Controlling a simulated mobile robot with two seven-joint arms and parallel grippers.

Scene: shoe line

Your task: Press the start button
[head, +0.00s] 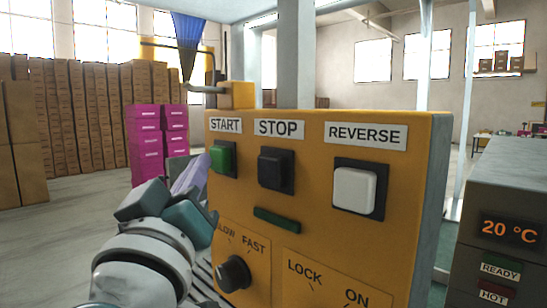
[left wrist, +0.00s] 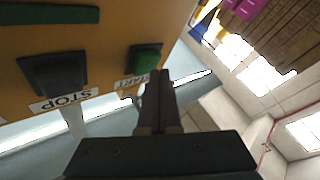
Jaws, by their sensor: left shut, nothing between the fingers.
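The green start button (head: 221,158) sits in a black frame under the START label (head: 225,125), at the upper left of a yellow control box (head: 300,215). It also shows in the left wrist view (left wrist: 146,59), with the START label beside it. My left gripper (head: 203,168) is shut and empty, just left of and below the button in the head view. In the left wrist view its closed fingertips (left wrist: 160,74) appear close beside the button's lower right. I cannot tell whether they touch it. My right gripper is in neither view.
The black STOP button (head: 276,170) and the white REVERSE button (head: 354,189) sit to the right. A speed knob (head: 233,273) is below. A grey unit (head: 507,205) reading 20 °C stands at right. Pink boxes (head: 147,145) and brown cartons (head: 90,105) are stacked behind at left.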

